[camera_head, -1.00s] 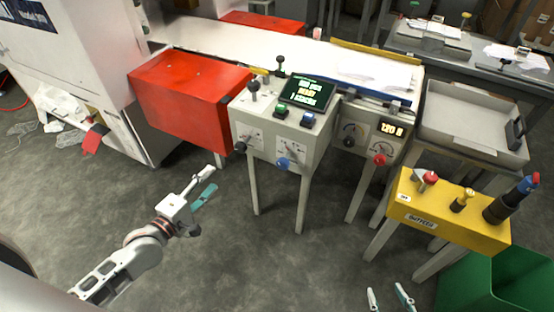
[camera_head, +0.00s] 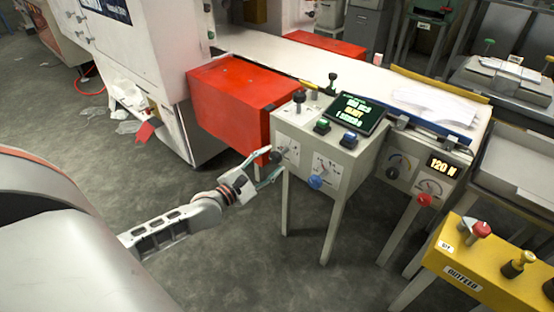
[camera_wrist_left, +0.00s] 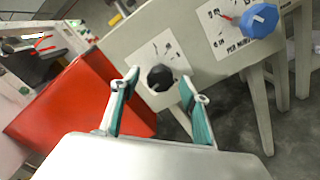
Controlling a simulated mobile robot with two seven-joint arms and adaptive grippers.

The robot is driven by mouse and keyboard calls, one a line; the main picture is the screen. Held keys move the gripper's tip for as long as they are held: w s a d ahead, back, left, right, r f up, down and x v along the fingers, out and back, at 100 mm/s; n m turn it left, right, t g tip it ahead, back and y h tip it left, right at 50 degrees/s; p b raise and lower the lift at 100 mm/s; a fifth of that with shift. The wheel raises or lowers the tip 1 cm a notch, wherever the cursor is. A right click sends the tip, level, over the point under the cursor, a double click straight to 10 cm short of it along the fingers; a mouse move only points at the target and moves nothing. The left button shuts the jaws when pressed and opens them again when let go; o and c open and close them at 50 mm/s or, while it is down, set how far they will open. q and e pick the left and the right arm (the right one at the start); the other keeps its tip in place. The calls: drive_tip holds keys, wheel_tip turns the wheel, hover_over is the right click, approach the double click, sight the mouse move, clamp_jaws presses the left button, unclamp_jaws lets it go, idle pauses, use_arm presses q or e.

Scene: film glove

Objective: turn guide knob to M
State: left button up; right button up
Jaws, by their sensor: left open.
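A black round knob (camera_head: 277,157) sits on a white label plate at the left of the pale control box's front. In the left wrist view the black knob (camera_wrist_left: 160,78) lies between my finger tips, with dark marks on the plate around it; the letters are too small to read. I take it for the guide knob. My left gripper (camera_head: 264,167) is open right in front of it, one finger on each side (camera_wrist_left: 158,88). I see no finger touching the knob. My right gripper is out of view.
A blue knob (camera_head: 316,182), with a "PER MIN" plate in the wrist view, is just right of the black one. A red box (camera_head: 235,95) stands close on the left. The control box (camera_head: 345,165) has buttons, levers and a screen on top. A yellow outfeed box (camera_head: 490,275) is at lower right.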

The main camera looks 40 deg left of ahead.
use_arm(q)
drive_tip(key=shift+w+d, duration=0.1)
drive_tip(key=shift+w, duration=1)
drive_tip(key=c, duration=1.1)
